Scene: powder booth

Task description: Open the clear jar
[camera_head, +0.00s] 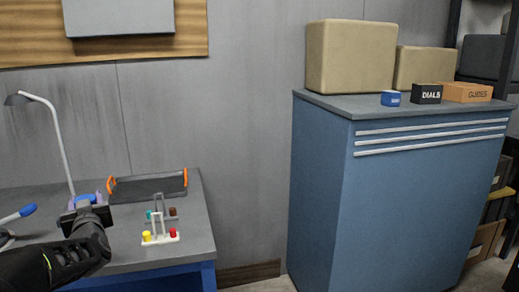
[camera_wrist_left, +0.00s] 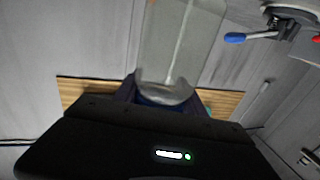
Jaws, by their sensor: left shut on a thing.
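My left gripper (camera_head: 84,203) is over the left workbench in the head view, its jaws shut on the clear jar. In the left wrist view, the clear jar (camera_wrist_left: 182,45) extends from between the fingers of this gripper (camera_wrist_left: 166,93) to the top edge of the picture. A blue part, seemingly the jar's lid, shows at the fingers in both views. The clear body is hard to make out in the head view. I cannot tell whether the lid is loose. My right gripper is not in view.
On the workbench (camera_head: 190,225) stand a dark tray (camera_head: 148,187) with orange handles, two small racks with coloured pegs (camera_head: 160,237), a lamp (camera_head: 55,135) and a blue-handled tool (camera_head: 20,214). A blue cabinet (camera_head: 400,210) carrying boxes stands right, beyond a floor gap.

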